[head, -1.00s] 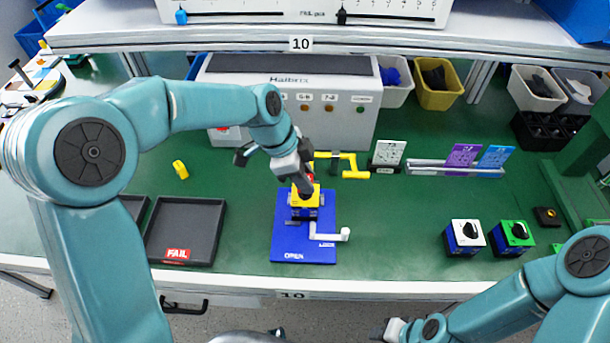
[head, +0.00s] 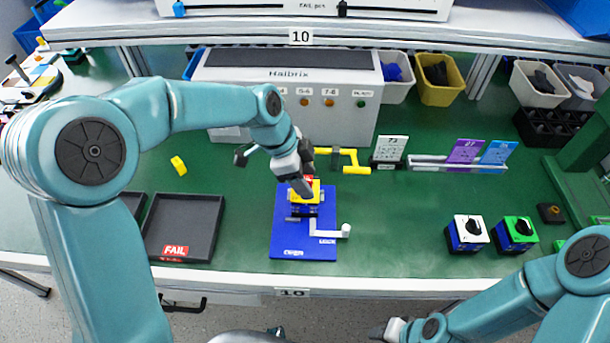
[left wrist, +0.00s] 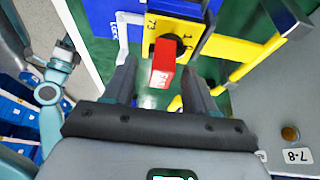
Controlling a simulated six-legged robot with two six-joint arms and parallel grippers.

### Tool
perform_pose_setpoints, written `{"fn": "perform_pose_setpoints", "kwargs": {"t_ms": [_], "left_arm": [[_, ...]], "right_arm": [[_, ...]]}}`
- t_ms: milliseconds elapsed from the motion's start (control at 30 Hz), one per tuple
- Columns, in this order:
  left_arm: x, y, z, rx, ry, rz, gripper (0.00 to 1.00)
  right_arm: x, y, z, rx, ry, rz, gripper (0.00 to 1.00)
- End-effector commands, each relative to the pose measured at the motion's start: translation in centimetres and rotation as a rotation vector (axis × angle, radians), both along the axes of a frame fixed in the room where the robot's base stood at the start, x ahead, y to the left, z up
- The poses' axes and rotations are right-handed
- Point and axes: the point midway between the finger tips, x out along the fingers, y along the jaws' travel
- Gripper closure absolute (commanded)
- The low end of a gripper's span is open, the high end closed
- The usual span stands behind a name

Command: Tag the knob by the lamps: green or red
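The rotary switch with a yellow front (head: 311,188) sits on a blue fixture plate (head: 287,236) with a white handle. In the left wrist view its red knob (left wrist: 163,63) stands up from the yellow face (left wrist: 188,27). My left gripper (head: 304,186) is over the switch. In the left wrist view its fingers (left wrist: 160,80) are apart on either side of the red knob, with gaps. The grey test box carries orange lamps (head: 329,103) and a green lamp (head: 361,104); which are lit is unclear. My right gripper (head: 388,331) is partly seen at the bottom edge.
A black FAIL tray (head: 184,228) is at left. A white-topped switch (head: 466,234) and a green-topped switch (head: 515,235) stand at right. Cards (head: 463,152) stand in a rack.

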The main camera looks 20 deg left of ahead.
Motion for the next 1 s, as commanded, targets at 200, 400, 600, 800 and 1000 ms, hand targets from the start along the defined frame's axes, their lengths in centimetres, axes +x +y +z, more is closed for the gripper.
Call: {"fn": "perform_pose_setpoints", "kwargs": {"t_ms": [200, 400, 600, 800, 1000], "left_arm": [[0.0, 0.5, 1.2, 0.0, -0.004, 0.002, 0.44], [-0.5, 2.3, 5.6, 0.0, -0.007, 0.003, 0.44], [-1.1, 4.3, 10.5, 0.0, -0.006, 0.002, 0.44], [-1.5, 5.6, 13.8, 0.0, -0.001, 0.002, 0.44], [-1.7, 6.1, 15.0, 0.0, 0.0, 0.0, 0.44]], "right_arm": [[0.0, 0.0, 0.0, 0.0, 0.0, 0.0, 0.62], [0.0, 0.0, 0.1, 0.0, 0.0, 0.0, 0.62], [0.0, 0.0, 0.3, 0.0, 0.0, 0.0, 0.62], [0.0, 0.0, 0.6, 0.0, 0.0, 0.0, 0.62], [0.0, 0.0, 0.7, 0.0, 0.0, 0.0, 0.62]]}}
